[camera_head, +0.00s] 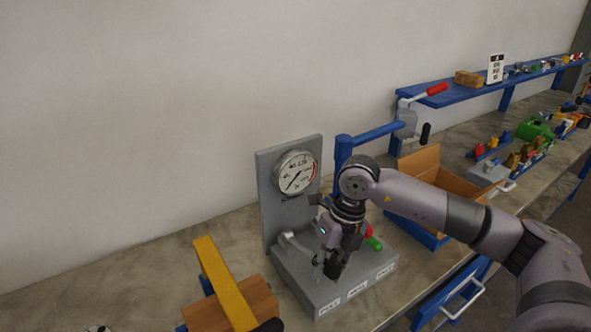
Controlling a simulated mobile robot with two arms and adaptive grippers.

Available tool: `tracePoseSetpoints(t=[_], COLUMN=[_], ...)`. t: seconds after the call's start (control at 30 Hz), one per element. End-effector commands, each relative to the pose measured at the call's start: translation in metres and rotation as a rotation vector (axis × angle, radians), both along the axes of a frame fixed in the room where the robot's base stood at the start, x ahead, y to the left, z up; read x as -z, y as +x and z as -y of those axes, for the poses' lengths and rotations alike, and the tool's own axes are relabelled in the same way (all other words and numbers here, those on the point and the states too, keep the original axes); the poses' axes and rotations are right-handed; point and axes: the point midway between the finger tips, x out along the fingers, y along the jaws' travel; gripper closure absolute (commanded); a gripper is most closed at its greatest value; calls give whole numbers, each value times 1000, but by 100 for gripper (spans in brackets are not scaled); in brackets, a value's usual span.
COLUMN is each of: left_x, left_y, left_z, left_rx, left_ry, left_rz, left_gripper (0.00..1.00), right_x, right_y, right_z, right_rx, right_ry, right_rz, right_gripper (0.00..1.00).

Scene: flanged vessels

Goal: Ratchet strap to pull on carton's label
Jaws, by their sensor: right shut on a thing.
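My right gripper (335,268) points down over a grey base (325,292) in front of an upright panel with a round dial gauge (296,172). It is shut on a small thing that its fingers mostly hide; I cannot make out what. White labels (357,289) run along the base's front edge; the leftmost seems to read PULL. A pale lever (297,243) is left of the gripper, and a red and green handle (372,238) is right of it. An open brown carton (420,160) stands behind my right arm. I cannot identify a ratchet strap. My left gripper is out of view.
A yellow bar (222,280) leans over a wooden block (262,296) at the front left. A blue shelf (480,88) and several small coloured parts are at the right. The bench at far left is mostly clear.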

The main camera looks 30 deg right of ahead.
Motion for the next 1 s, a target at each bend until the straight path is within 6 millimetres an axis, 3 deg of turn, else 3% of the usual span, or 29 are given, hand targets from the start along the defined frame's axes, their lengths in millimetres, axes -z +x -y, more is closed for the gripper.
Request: tracePoseSetpoints(t=[0.03,0.17,1.0], left_x=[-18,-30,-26], left_y=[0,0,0], left_z=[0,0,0], left_rx=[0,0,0], left_ry=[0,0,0], left_rz=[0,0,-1], left_gripper=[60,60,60], right_x=[-25,-44,-42], right_y=[8,20,22], right_z=[0,0,1], right_rx=[8,10,7], right_ry=[1,1,0], right_rz=[11,11,19], right_gripper=[100,100,100])
